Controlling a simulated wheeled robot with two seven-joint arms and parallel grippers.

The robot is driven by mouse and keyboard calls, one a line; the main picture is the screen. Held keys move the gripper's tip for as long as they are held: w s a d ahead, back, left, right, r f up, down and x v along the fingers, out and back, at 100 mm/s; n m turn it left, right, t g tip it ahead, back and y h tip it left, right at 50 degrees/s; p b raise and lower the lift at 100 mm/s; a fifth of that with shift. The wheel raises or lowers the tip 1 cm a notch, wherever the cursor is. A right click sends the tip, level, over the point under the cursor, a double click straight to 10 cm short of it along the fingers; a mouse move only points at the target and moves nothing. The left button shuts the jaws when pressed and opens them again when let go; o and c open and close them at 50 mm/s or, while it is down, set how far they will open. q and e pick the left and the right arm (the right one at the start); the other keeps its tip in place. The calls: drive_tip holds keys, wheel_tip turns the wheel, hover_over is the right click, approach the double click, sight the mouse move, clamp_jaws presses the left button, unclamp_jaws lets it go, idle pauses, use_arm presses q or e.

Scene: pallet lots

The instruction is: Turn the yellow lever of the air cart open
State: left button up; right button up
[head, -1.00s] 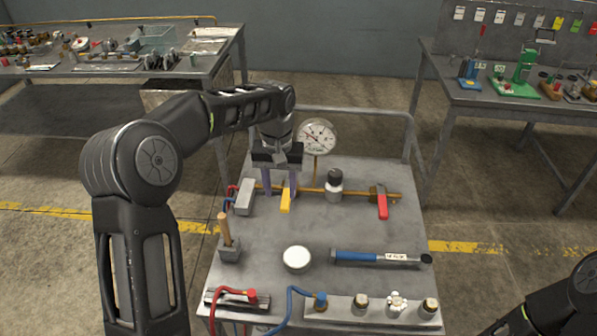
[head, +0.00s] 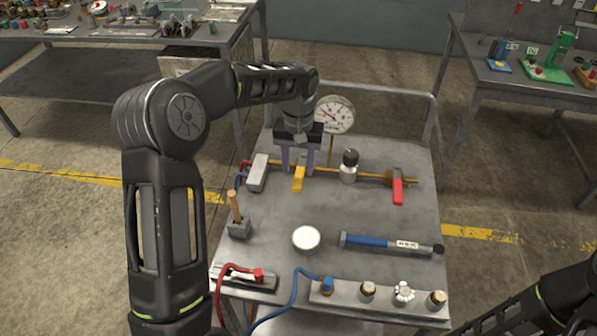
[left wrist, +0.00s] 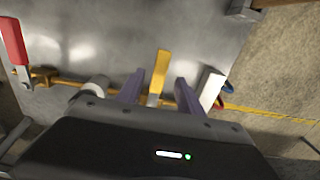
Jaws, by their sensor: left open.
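The yellow lever (head: 298,180) is on the brass pipe at the back of the air cart (head: 365,215), its handle pointing toward the cart's front. My left gripper (head: 297,167) is open over the pipe, with its purple fingers pointing down on either side of the lever. In the left wrist view the lever (left wrist: 160,70) shows between the two fingers (left wrist: 160,92), with a gap on each side.
A red lever (head: 398,190) and a round gauge (head: 334,115) are close by on the cart. A grey block (head: 258,172) is left of the yellow lever. A blue cylinder (head: 385,243), a white round disc (head: 306,238) and hoses occupy the front.

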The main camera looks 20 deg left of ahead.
sight(298, 177)
use_arm(q)
drive_tip(key=shift+f, duration=1.75)
drive_tip(key=shift+c, duration=0.2)
clamp_jaws()
